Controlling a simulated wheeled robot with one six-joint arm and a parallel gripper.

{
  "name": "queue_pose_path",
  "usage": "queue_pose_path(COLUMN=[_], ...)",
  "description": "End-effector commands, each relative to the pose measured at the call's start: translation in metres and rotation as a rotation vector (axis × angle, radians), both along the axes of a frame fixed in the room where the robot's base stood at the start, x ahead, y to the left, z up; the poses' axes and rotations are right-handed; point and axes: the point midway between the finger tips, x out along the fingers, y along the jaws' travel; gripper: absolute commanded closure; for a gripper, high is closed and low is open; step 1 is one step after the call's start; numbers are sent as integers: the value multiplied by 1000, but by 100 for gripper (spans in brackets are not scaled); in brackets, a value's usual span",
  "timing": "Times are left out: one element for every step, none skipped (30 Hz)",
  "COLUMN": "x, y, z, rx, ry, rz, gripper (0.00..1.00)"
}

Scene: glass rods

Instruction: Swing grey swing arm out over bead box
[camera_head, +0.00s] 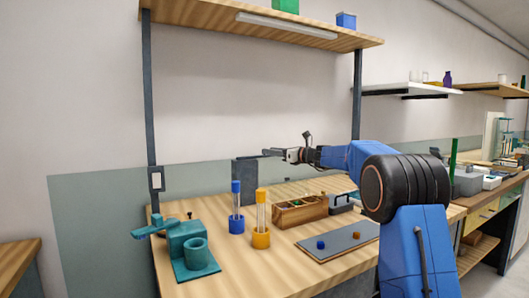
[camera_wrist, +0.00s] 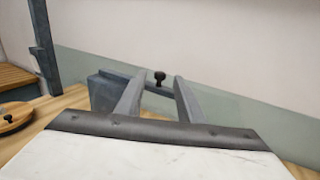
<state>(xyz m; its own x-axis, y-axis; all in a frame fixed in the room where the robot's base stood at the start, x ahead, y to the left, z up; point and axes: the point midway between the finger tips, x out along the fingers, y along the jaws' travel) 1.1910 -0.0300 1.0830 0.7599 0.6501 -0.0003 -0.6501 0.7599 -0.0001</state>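The grey swing arm's block (camera_head: 244,182) stands upright at the back of the bench in the head view. In the wrist view its block (camera_wrist: 104,94) is left of my fingers, and a thin grey bar (camera_wrist: 142,84) runs right from its top. A black knob (camera_wrist: 159,77) stands on the bar. My gripper (camera_head: 272,153) is at about the height of the block's top; its fingers (camera_wrist: 158,92) are apart and empty, with the knob showing between them. I cannot tell whether they touch it. The wooden bead box (camera_head: 300,216) sits right of the block, nearer the front.
Blue (camera_head: 236,224) and yellow (camera_head: 261,238) holders with glass rods stand left of the bead box. A teal device (camera_head: 190,245) is at left. A grey mat (camera_head: 338,243) with two small pieces lies in front. A grey handled case (camera_head: 343,204) is at right.

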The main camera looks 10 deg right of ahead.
Motion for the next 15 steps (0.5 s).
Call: queue_pose_path(x=[7,10,14,17,20,23,25,27,29,30,31,32,33,33,34], y=[6,9,13,15,18,20,21,23,24,25,26,27,28,28,28], z=[-1,-1,0,-1,-1,-1,0,0,0,0,0,0,0,0,0], rx=[-1,-1,-1,-1,-1,0,0,0,0,0,0,0,0,0,0], ry=[1,-1,-1,-1,1,0,0,0,0,0,0,0,0,0,0], rz=[1,0,1,1,1,1,0,0,-1,-1,-1,-1,-1,-1,-1], gripper=[65,65,65,65,65,65,65,65,65,65,65,65,65,65,65])
